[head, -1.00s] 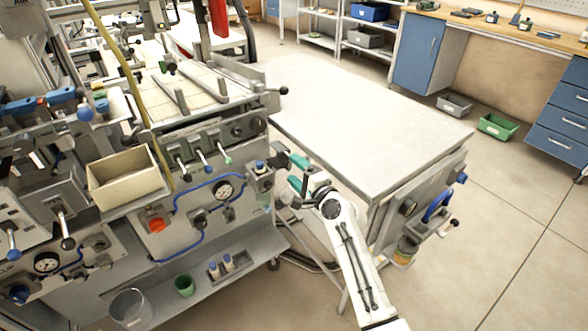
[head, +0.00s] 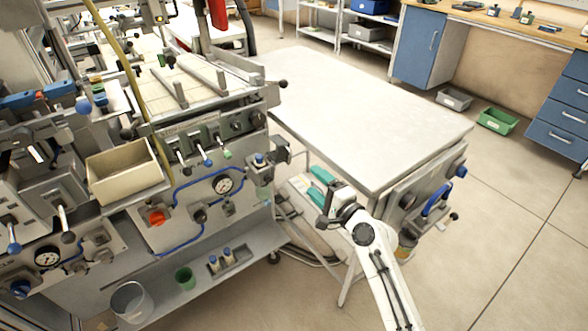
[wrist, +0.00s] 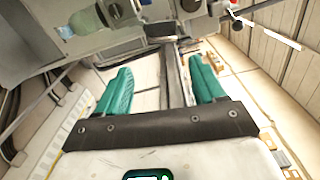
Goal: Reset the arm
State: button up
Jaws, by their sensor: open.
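My gripper (head: 321,182) has teal fingers and is in the gap between the machine and the pale table, a little below the tabletop's height in the head view. In the wrist view my gripper (wrist: 161,90) shows its two teal fingers spread wide apart with nothing between them. It is open and empty. My white arm reaches up to it from the bottom right of the head view.
The grey machine (head: 200,240) with levers and gauges stands on the left, with a beige bin (head: 125,172) on it. The pale table (head: 360,115) is close on the right. A green crate (head: 497,121) and a grey crate (head: 454,99) lie on the floor, which is open at the right.

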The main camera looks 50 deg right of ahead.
jog(key=s+a+f+n+g+y+p, duration=0.2)
jog(key=a+f+n+g+y, duration=0.1)
jog(key=a+n, duration=0.4)
jog(key=s+a+f+n+g+y+p, duration=0.1)
jog(key=a+f+n+g+y, duration=0.15)
jog(key=a+n+y, duration=0.4)
jog(key=s+a+n+g+h+p, duration=0.1)
jog(key=s+a+n+g, duration=0.3)
jog(key=s, duration=0.5)
jog(key=s+a+n+g+h+p, duration=0.2)
jog(key=s+a+n+g+h, duration=0.1)
jog(key=s+g, duration=0.4)
jog(key=s+a+n, duration=0.1)
jog(key=s+n, duration=0.1)
jog(key=s, duration=0.1)
jog(key=shift+h, duration=0.35)
